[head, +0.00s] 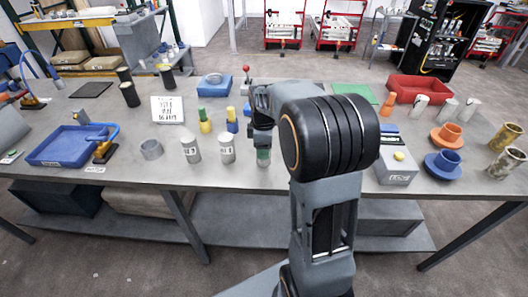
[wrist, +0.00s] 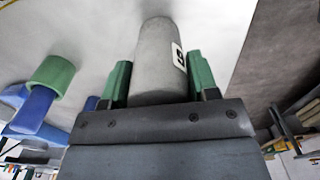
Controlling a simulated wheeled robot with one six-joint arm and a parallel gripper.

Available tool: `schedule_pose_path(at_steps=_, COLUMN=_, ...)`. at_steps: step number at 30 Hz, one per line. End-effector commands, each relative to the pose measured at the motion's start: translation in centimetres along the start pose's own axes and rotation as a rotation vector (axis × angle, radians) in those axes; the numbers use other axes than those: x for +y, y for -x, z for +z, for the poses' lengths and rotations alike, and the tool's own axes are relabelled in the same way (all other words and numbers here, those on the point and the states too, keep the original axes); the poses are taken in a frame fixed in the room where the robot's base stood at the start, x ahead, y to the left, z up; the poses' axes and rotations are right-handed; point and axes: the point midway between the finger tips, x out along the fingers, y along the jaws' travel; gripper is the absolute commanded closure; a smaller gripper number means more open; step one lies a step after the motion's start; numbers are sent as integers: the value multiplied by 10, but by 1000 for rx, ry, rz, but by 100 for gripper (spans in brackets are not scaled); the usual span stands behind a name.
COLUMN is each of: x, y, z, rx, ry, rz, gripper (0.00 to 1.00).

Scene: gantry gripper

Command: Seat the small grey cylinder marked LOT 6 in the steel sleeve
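My gripper (head: 263,157) points down over the front part of the table, right of two upright grey cylinders. In the wrist view its green-padded fingers (wrist: 159,82) lie along both sides of a grey cylinder (wrist: 158,55) and look closed on it. That cylinder has a white label whose text is turned sideways and only partly visible, so I cannot confirm the lot number. The two other labelled grey cylinders (head: 190,150) (head: 227,148) stand apart to the left. A short grey open ring, which looks like the steel sleeve (head: 151,149), stands further left.
A blue tray (head: 50,158) and a white sign (head: 174,110) are to the left. A grey box (head: 396,172), blue and orange flanged parts (head: 443,163) (head: 446,136) and a red bin (head: 419,90) are to the right. Yellow-and-green and yellow-and-blue pieces (head: 205,121) (head: 232,121) stand behind the cylinders.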

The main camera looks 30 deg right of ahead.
Motion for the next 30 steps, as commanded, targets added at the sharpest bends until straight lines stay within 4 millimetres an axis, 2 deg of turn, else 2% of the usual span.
schedule_pose_path(at_steps=2, x=0, y=0, z=0, rx=0, ry=0, rz=0, gripper=54)
schedule_pose_path(at_steps=12, x=0, y=0, z=0, rx=0, ry=0, rz=0, gripper=86)
schedule_pose_path(at_steps=23, x=1, y=6, z=0, rx=1, ry=0, rz=3, gripper=86)
schedule_pose_path(at_steps=26, x=1, y=14, z=0, rx=1, ry=0, rz=4, gripper=86)
schedule_pose_path(at_steps=30, x=0, y=35, z=0, rx=2, ry=0, rz=6, gripper=86)
